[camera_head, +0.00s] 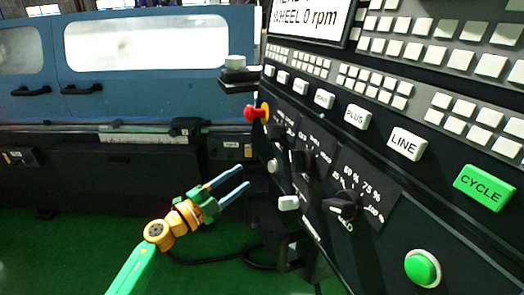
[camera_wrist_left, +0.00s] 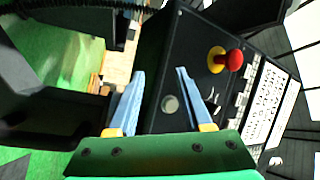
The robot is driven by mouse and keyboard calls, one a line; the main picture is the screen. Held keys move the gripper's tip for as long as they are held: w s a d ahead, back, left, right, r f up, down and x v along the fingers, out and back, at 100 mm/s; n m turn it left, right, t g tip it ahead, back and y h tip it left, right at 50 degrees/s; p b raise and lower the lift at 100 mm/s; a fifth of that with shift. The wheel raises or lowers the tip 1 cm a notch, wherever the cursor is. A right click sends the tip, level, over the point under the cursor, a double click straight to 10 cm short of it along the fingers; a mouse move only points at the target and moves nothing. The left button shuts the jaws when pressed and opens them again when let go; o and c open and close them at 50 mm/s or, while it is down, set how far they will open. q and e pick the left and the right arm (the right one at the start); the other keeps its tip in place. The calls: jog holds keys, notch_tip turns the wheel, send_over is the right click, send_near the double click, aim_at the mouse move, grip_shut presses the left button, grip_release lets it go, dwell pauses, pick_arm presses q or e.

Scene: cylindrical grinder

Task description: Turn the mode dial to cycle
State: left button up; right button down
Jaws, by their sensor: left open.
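The control panel (camera_head: 322,185) on the right carries several black rotary dials. One dial (camera_head: 303,160) sits mid-panel, with small labels around it that I cannot read for certain. A nearer dial (camera_head: 343,204) has percent marks around it. A farther dial (camera_head: 277,131) is partly seen. I cannot tell for sure which is the mode dial. My left gripper (camera_head: 244,178) is open and empty, left of the panel and apart from the dials. In the left wrist view its two blue fingers (camera_wrist_left: 159,71) stand apart, with a grey round button (camera_wrist_left: 170,104) seen between them.
A red emergency stop (camera_head: 257,112) on a yellow base juts from the panel's far edge. A green CYCLE button (camera_head: 485,187) and a round green button (camera_head: 422,268) are at right. The blue grinder (camera_head: 160,85) stands behind. Green floor is free at lower left.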

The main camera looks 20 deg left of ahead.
pick_arm(q)
notch_tip(320, 180, up, 8)
jog(key=s+d+m+g+h+b, duration=0.2)
jog(key=s+d+m+h, duration=0.15)
jog(key=m, duration=0.45)
jog(key=m+y, duration=0.2)
jog(key=m, duration=0.3)
send_near(267, 134)
jog(key=w+d+r, duration=0.1)
jog(key=w+d, duration=0.1)
jog(key=w, duration=0.1)
jog(key=shift+g, duration=0.3)
jog(key=p+x, duration=0.2)
jog(key=x, duration=0.2)
jog(key=shift+w+f+p, duration=0.2)
jog(key=shift+w+p, duration=0.1)
jog(key=shift+w+d+f, duration=0.15)
jog(key=shift+d, duration=0.05)
grip_shut()
pick_arm(e)
jog(key=shift+f, duration=0.75)
